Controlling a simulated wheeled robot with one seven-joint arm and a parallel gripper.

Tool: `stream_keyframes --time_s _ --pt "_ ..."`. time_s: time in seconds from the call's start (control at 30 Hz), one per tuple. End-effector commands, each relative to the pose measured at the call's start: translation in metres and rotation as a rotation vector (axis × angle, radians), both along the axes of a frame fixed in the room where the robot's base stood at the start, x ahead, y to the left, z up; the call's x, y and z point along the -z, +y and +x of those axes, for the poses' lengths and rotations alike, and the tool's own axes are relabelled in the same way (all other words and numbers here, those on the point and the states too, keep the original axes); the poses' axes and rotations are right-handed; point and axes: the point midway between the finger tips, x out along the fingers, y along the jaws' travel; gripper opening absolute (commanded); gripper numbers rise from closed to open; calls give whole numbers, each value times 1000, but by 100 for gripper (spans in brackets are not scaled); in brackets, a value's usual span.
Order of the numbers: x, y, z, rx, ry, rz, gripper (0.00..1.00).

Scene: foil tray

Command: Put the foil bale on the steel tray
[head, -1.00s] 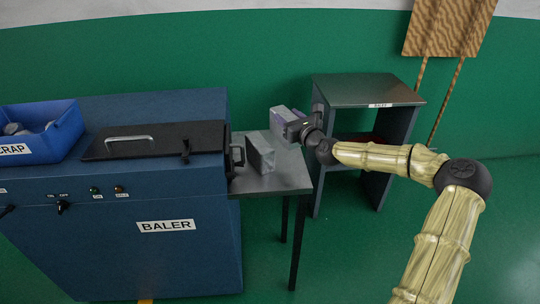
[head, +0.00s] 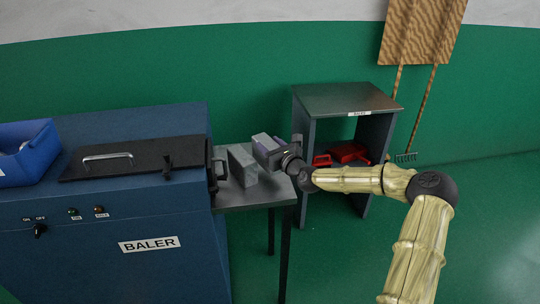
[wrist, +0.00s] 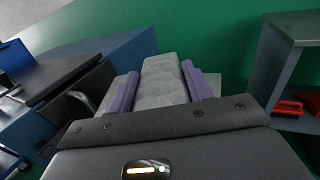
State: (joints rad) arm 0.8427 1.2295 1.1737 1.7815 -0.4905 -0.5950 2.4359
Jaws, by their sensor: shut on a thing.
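A grey, crinkled foil bale (head: 262,141) is held between the jaws of my gripper (head: 270,148), just above or beside the right part of the grey outlet table (head: 262,195). In the wrist view the bale (wrist: 162,75) sits between the two purple finger pads, and my gripper (wrist: 161,92) is shut on it. Whether its underside touches anything is hidden. A second grey block (head: 242,165) stands upright on the outlet table, close left of the held bale. A grey stand (head: 345,99) with a flat, empty, labelled steel top is to the right. I cannot make out a separate tray.
The blue baler (head: 120,215) fills the left, with a black handled lid (head: 135,160) and a blue scrap bin (head: 28,150) on top. Red objects (head: 345,153) lie on the stand's lower shelf.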

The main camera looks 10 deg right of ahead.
Motion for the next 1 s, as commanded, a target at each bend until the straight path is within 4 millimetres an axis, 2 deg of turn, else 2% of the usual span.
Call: stream_keyframes --time_s 0.17,0.4,0.8,0.83,0.87,1.0 --pt "4 0 0 0 -1 -1 19" --pt "34 0 0 1 -1 0 19" --pt "40 0 0 1 -2 1 19" --pt "39 0 0 0 0 0 56" --pt "39 0 0 0 0 0 59" --pt "39 0 0 0 0 0 59"
